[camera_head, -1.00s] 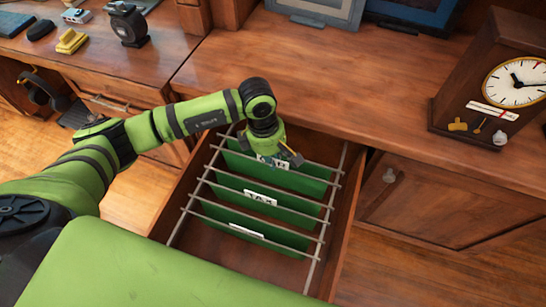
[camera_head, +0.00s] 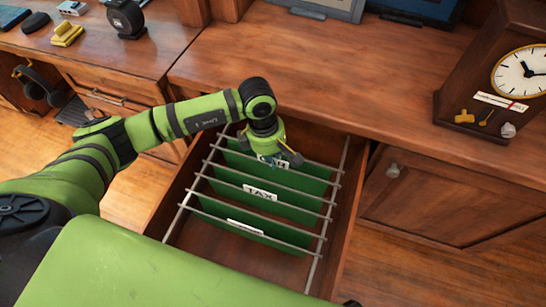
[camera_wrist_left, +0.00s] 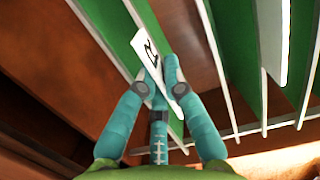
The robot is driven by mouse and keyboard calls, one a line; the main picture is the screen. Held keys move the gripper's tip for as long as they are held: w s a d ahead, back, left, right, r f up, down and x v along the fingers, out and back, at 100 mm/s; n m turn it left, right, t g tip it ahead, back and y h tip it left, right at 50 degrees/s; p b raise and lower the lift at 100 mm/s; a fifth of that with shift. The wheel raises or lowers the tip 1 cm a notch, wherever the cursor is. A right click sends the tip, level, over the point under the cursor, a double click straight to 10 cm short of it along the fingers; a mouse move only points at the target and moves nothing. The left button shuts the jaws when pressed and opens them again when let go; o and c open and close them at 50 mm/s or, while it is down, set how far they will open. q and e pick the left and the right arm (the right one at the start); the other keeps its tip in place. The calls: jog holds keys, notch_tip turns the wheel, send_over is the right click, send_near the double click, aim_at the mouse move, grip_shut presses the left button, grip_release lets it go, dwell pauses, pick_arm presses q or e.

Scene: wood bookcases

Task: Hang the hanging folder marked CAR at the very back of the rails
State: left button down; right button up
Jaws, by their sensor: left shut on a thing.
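The folder marked TAX (camera_head: 290,207) hangs in the middle. A front folder (camera_head: 275,238) has a label too slanted to read. The metal rails (camera_head: 325,235) run along both sides. My right gripper is not in view.
The wooden drawer (camera_head: 345,215) stands open below the desktop (camera_head: 330,75). A clock (camera_head: 505,60) stands at the right and a cabinet door with a knob (camera_head: 393,171) is below it. Headphones (camera_head: 38,85) hang at the left. The drawer's front part is empty.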

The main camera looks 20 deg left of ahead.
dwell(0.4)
pick_arm(q)
jog(key=c, duration=1.3)
grip_release()
jog(key=r, duration=0.4)
jog(key=a+r, duration=0.1)
jog(key=r, duration=0.7)
jog(key=shift+a, duration=0.4)
